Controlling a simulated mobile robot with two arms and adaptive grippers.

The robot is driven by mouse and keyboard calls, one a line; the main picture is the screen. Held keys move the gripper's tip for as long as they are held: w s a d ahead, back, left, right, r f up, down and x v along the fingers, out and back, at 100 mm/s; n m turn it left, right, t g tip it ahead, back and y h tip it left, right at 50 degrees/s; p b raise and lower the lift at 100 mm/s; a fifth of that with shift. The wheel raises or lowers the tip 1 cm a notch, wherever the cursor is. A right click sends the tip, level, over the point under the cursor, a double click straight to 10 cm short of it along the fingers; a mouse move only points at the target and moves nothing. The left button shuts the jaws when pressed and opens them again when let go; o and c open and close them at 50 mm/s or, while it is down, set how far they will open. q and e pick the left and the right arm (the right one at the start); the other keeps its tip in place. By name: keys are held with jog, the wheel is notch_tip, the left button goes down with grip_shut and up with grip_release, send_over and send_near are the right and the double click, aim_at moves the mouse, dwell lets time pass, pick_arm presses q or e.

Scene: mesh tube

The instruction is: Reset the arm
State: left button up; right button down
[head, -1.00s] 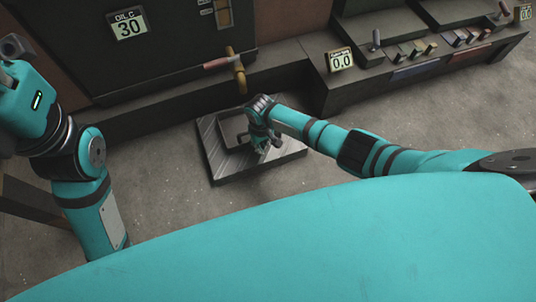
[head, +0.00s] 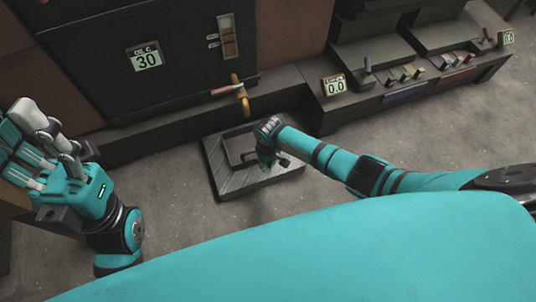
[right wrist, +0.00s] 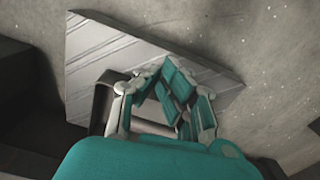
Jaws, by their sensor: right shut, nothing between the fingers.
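My right gripper (head: 274,163) hangs over a striped metal plate (head: 225,178) on the floor, shut and empty. In the right wrist view its fingers (right wrist: 158,78) meet in front of the plate (right wrist: 105,50). A dark angular frame (right wrist: 103,100) shows behind the fingers; I cannot tell if they touch it. My left gripper (head: 40,145) is raised at the left edge of the head view, fingers pointing up and left, away from the plate. I see nothing in it, but its finger gap is unclear.
A dark console with a "0.0" display (head: 335,86) and levers runs right. Grey floor (head: 420,125) is clear in front of it.

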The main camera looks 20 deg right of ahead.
notch_tip(320, 180, up, 3)
jog(key=shift+r+p, duration=0.15)
jog(key=shift+p, duration=0.55)
